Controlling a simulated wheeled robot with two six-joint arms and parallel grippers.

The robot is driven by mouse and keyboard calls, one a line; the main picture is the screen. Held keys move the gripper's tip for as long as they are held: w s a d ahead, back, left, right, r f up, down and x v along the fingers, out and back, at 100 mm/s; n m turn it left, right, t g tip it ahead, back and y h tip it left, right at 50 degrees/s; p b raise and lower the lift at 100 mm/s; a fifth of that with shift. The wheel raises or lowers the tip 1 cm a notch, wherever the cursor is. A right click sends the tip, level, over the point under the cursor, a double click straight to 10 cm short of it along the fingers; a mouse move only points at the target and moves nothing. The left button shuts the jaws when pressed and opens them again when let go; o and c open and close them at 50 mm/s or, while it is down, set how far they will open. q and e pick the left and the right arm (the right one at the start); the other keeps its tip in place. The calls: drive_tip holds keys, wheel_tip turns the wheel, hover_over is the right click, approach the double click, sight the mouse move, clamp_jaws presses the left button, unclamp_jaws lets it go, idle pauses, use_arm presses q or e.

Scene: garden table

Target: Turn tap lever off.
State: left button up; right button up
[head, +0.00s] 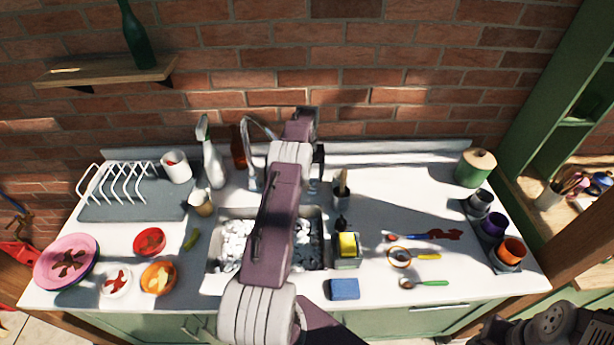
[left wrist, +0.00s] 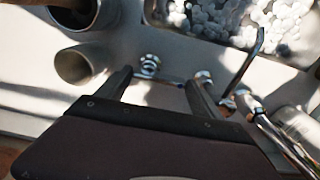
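The chrome tap (head: 250,150) stands at the back of the sink, with its curved spout left of my left arm in the head view. Its base is hidden behind the arm there. In the left wrist view chrome tap parts (left wrist: 270,130) show at the right, and a thin dark bent rod (left wrist: 250,62), possibly the lever, rises beside them. My left gripper (left wrist: 157,82) is open, its two fingers apart with a small chrome fitting (left wrist: 149,65) visible between and beyond them. I cannot tell whether either finger touches the tap. My right gripper's fingers are not visible.
The sink (head: 212,262) holds white and dark contents. A utensil pot (head: 341,196) and a caddy with a yellow sponge (head: 347,245) stand right of the arm. A white spray bottle (head: 212,162) and brown bottle (head: 238,148) stand left of the tap. The brick wall is close behind.

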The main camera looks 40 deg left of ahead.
use_arm(q)
drive_tip(key=o, duration=0.4)
drive_tip(key=shift+r, duration=0.15)
wheel_tip(320, 180, up, 9)
drive_tip(key=shift+f, duration=0.1)
idle(0.4)
